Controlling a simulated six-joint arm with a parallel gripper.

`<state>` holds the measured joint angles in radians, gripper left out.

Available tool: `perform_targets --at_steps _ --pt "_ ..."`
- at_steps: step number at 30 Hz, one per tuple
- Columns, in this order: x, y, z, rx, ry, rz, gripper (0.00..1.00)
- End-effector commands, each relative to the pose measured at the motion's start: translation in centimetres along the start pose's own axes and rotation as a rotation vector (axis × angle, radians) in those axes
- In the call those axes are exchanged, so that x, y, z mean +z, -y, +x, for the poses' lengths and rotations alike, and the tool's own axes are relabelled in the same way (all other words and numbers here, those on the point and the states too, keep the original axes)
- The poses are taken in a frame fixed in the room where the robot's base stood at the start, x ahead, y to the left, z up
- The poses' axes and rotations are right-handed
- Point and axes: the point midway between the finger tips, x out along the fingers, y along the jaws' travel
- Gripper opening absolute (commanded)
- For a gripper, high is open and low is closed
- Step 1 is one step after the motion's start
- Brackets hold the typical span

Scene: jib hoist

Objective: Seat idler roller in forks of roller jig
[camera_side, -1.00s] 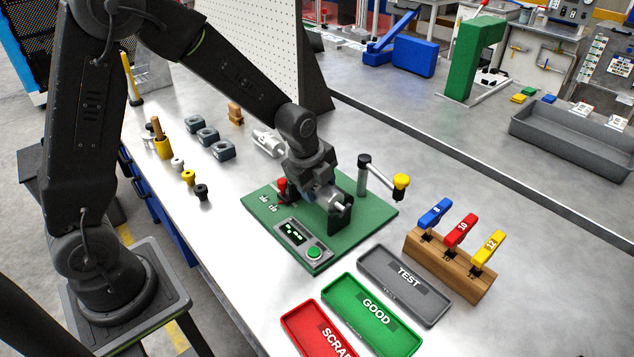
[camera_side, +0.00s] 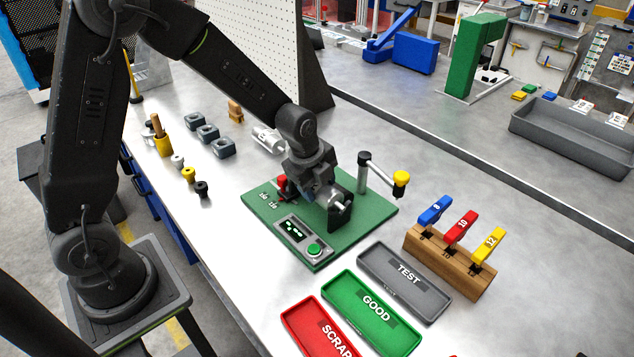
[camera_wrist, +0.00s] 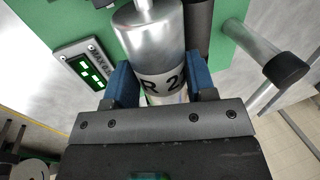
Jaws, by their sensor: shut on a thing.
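The idler roller is a silver cylinder (camera_wrist: 158,42) with a thin end shaft and a white band marked "R 2". In the wrist view it lies between the blue finger pads of my gripper (camera_wrist: 163,82), which is shut on it. In the side view my gripper (camera_side: 334,207) is low over the green base plate of the roller jig (camera_side: 262,206). A dark cylinder (camera_wrist: 198,28) lies beside the roller in the wrist view.
The jig carries a display panel (camera_side: 296,233) with a green button, a red knob (camera_side: 282,183) and a yellow-knobbed crank (camera_side: 382,172). Red, green (camera_side: 348,331) and grey (camera_side: 431,306) trays lie in front. A wooden block (camera_side: 440,266) with coloured handles stands right.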

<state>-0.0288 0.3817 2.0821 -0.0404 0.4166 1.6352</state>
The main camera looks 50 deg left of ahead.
Motion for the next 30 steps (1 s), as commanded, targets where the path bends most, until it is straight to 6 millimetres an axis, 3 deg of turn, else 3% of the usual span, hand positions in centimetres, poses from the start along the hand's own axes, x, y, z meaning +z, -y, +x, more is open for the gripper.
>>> perform_targets --at_steps 30 --pt "0.0 -0.3 1.3 -0.002 0.0 0.0 0.01"
